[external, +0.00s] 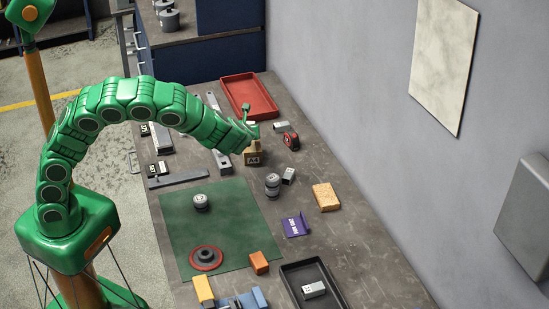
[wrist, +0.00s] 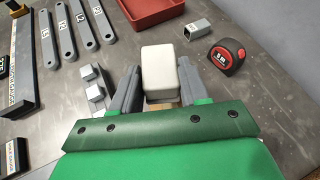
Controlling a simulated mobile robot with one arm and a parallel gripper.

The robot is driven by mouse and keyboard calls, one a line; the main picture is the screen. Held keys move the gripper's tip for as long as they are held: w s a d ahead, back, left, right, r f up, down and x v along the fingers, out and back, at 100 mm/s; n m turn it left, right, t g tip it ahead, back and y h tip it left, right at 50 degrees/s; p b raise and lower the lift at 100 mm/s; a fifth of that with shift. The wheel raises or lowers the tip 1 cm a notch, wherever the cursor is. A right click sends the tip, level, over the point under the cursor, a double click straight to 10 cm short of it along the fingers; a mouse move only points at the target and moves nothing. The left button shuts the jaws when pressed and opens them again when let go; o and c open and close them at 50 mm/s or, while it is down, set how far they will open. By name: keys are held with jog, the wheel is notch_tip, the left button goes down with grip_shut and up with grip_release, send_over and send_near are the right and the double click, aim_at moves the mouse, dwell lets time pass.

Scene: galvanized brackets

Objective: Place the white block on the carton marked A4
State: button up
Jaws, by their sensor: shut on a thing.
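The white block (wrist: 158,68) sits between the two grey fingers of my gripper (wrist: 160,86) in the wrist view, and the gripper is shut on it. The brown carton marked A4 (external: 253,158) stands on the workbench in the external view, directly below my gripper (external: 250,136). A tan strip of the carton (wrist: 163,104) shows under the block in the wrist view. Whether the block touches the carton's top I cannot tell. In the external view the block is hidden by my gripper.
A red tray (external: 250,96) lies behind, with a tape measure (external: 291,139) and a small metal bracket (external: 282,126) to the right. Flat labelled bars (wrist: 57,32) lie left. A green mat (external: 225,225) and a black tray (external: 329,283) are nearer the front.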

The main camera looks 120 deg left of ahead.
jog(key=shift+w+a+f, duration=0.15)
jog(key=shift+a+f, duration=0.1)
jog(key=shift+f, duration=1.75)
jog(key=shift+f, duration=0.1)
jog(key=o, duration=1.1)
jog(key=shift+c, duration=0.2)
jog(key=shift+w+d+r, duration=0.15)
jog(key=shift+d+r, duration=0.05)
jog(key=shift+r, duration=0.05)
jog(key=v, duration=1.1)
jog(key=shift+d+r, duration=0.2)
